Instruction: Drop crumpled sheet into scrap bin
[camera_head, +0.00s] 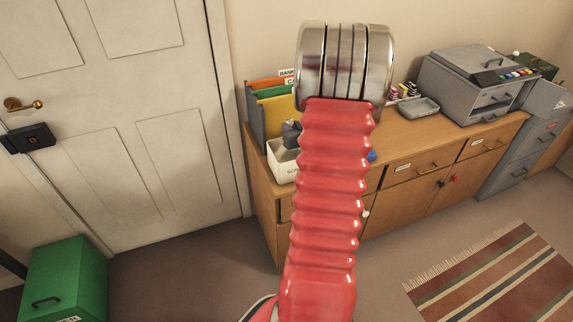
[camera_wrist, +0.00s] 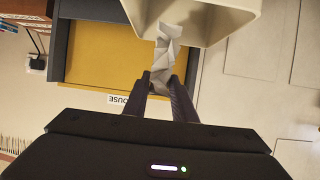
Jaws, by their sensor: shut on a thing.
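The crumpled sheet (camera_wrist: 167,48), pale grey-white, is pinched between the two dark fingers of my gripper (camera_wrist: 164,84) in the wrist view. A cream-white bin (camera_wrist: 225,22) shows at the top of that view, and the sheet's far end overlaps its opening. I cannot tell whether the sheet is inside the rim or above it. In the head view the white bin (camera_head: 282,168) stands at the left end of the wooden cabinet, its label partly hidden. My red arm covers part of the bin, and only a bit of my dark gripper (camera_head: 291,130) shows above it.
A grey file holder with orange, green and yellow folders (camera_head: 276,112) stands right behind the bin. A grey tray (camera_head: 418,107) and a grey printer (camera_head: 475,85) stand farther right on the cabinet (camera_head: 405,158). A green box (camera_head: 66,278) is on the floor at left.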

